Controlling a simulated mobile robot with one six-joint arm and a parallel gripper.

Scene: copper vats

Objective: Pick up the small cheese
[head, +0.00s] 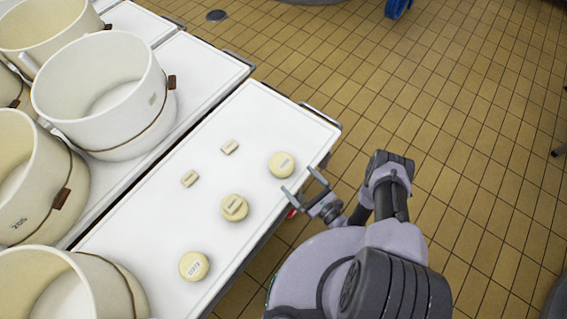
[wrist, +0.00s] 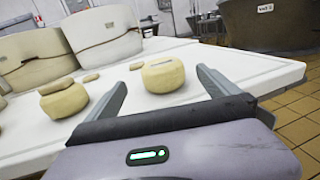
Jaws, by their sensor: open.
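Three round, pale yellow cheeses lie on the white table (head: 262,112). The nearest to my gripper is a round cheese (head: 281,160) by the right edge; it shows between my fingers in the wrist view (wrist: 163,78), ahead of them. A second round cheese (head: 236,216) carries a small block (head: 233,204) on top. Two small block-shaped cheeses (head: 230,147) (head: 190,178) lie flat farther left. My gripper (head: 303,183) is open and empty at the table's right edge, apart from the cheeses.
Large cream vats (head: 108,95) with brown bands stand left of the cheeses. Metal handles (head: 320,114) stick out at the table's far end. Tiled floor (head: 440,110) lies open to the right. A dark vat (wrist: 265,25) stands in the wrist view's background.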

